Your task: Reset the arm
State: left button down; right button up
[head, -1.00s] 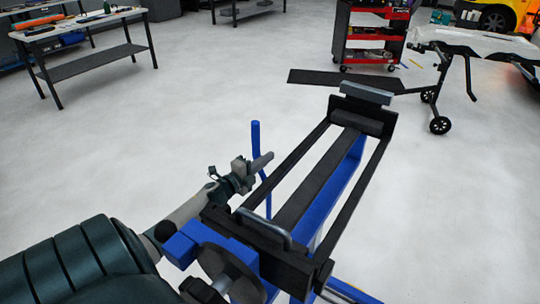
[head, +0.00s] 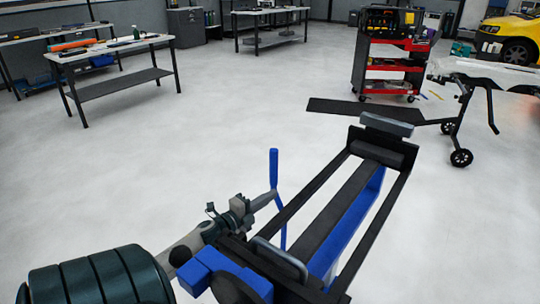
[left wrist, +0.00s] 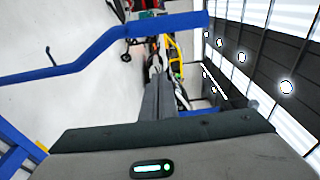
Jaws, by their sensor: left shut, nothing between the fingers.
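My left arm comes in from the lower left in the head view. Its gripper (head: 268,198) is shut and empty, pointing right and slightly up beside a blue upright rod (head: 274,169). In this view the gripper overlaps the rod's middle; whether they touch I cannot tell. In the left wrist view the closed fingers (left wrist: 158,102) point away from the camera, with a blue bar (left wrist: 105,45) crossing near their tips. My right gripper is not in view.
A blue and black frame with long rails (head: 325,208) stands close beside the arm. A dark flat panel (head: 365,111) and a wheeled stand (head: 460,157) are beyond it. A red tool cart (head: 390,60) and a workbench (head: 118,82) stand farther back. Open floor lies between.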

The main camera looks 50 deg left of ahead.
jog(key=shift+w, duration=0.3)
